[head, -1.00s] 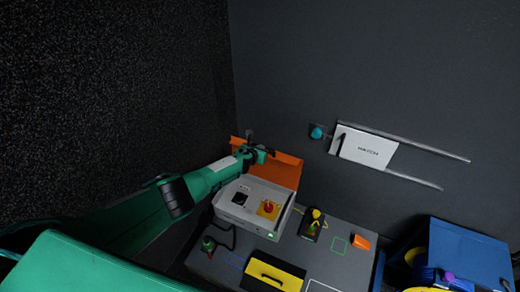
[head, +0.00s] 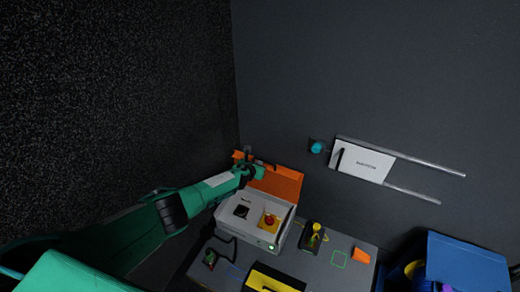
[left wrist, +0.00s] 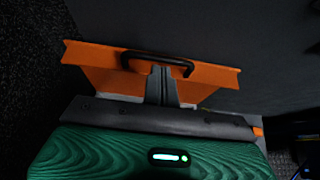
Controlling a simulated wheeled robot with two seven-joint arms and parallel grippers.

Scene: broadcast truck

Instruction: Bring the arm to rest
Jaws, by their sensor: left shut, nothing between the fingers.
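My left arm comes in from the left in the head view. Its gripper (head: 259,170) is in front of the raised orange lid (head: 284,184) of a light grey box. In the left wrist view the closed fingers (left wrist: 162,72) are in front of the orange lid (left wrist: 210,75) and overlap its black handle (left wrist: 130,57). The fingers are shut with nothing between them; I cannot tell whether they touch the handle. The box (head: 230,212) has a black switch and a red knob on a yellow plate (head: 269,220). My right gripper is not in view.
The box stands on a grey bench (head: 318,268) with a yellow-and-black case (head: 276,279), a black-and-yellow device (head: 312,237) and an orange block (head: 360,255). A white hatch panel (head: 362,164) sits on wall rails. A blue bin (head: 467,262) is at right.

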